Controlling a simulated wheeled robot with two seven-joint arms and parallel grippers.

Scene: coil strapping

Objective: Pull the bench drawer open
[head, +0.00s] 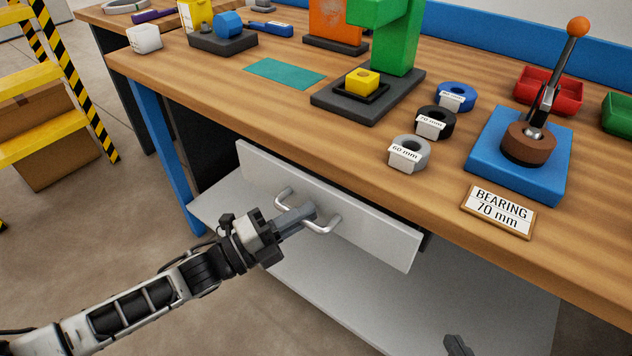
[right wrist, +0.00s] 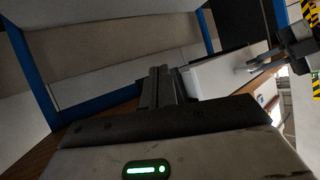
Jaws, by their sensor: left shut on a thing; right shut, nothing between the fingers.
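The bench drawer has a light grey front (head: 370,228) under the wooden bench top, with a silver bow handle (head: 325,225). A dark strip shows behind its right end; how far out the drawer stands is hard to tell. My left gripper (head: 304,214) is shut on the handle, with its fingers across the middle of the bar. My right gripper (head: 457,345) shows only at the bottom edge of the head view, below and apart from the drawer. In the right wrist view its fingers (right wrist: 165,88) are shut and empty.
The wooden bench top (head: 290,105) holds a green press (head: 395,40), several ring bearings, a blue lever fixture (head: 490,165) and a "BEARING 70 mm" sign (head: 497,212). A grey lower shelf (head: 400,300) lies below the drawer. Open floor (head: 90,250) is at the left, before yellow steps (head: 30,75).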

